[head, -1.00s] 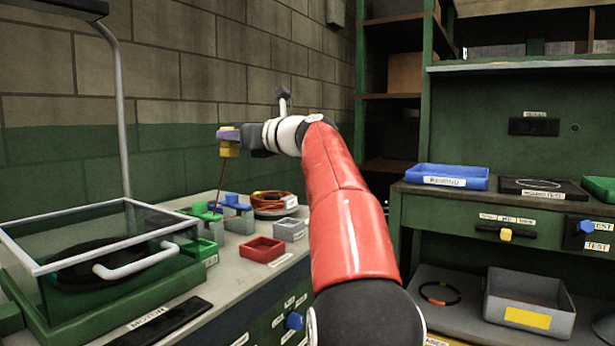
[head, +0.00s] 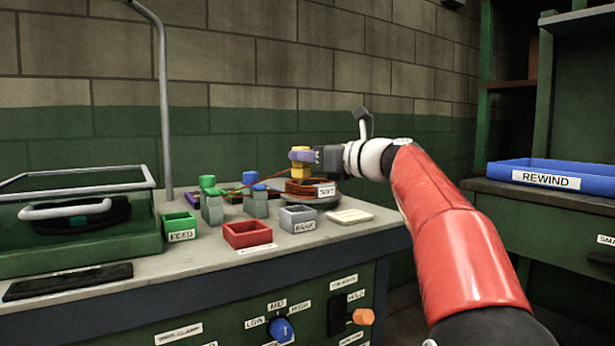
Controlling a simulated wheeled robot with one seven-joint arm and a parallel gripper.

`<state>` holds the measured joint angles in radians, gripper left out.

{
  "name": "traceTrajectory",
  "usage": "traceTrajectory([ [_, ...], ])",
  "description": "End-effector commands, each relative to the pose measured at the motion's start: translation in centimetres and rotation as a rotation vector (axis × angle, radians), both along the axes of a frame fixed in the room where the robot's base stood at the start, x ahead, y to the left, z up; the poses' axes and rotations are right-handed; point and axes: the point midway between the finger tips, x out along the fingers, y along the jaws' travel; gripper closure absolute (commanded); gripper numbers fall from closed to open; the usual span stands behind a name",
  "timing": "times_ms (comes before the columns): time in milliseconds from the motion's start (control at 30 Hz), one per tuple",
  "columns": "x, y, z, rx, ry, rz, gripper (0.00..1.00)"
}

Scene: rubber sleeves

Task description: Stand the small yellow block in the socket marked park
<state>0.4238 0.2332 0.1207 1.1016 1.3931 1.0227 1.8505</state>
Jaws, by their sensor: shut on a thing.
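My gripper (head: 304,156) is at the end of the red and white arm, above the back of the left bench. It is shut on the small yellow block (head: 300,168); a purple piece (head: 301,155) lies across the block at the fingers. A thin orange strand runs from near the block down left toward the green-topped post. The grey open socket box marked PARK (head: 298,220) stands on the bench, in front of and below the block. The block looks upright and appears in front of or above the orange coil (head: 308,188); the gap cannot be told.
A red box (head: 247,234) and green FEED box (head: 179,226) stand left of the grey one. Green-topped (head: 211,200) and blue-topped (head: 253,195) posts stand behind. A glass-sided case (head: 85,225) fills the bench's left. A blue REWIND tray (head: 550,178) sits at right.

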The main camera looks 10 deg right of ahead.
Motion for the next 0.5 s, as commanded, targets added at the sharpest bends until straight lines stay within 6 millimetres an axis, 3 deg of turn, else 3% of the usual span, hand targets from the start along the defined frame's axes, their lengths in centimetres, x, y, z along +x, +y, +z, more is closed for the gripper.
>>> traceTrajectory([
  [100, 0.0, 0.8, -0.7, 0.001, -0.002, 0.016, 1.0],
  [500, 0.0, 0.7, -3.7, 0.001, -0.001, 0.015, 1.0],
])
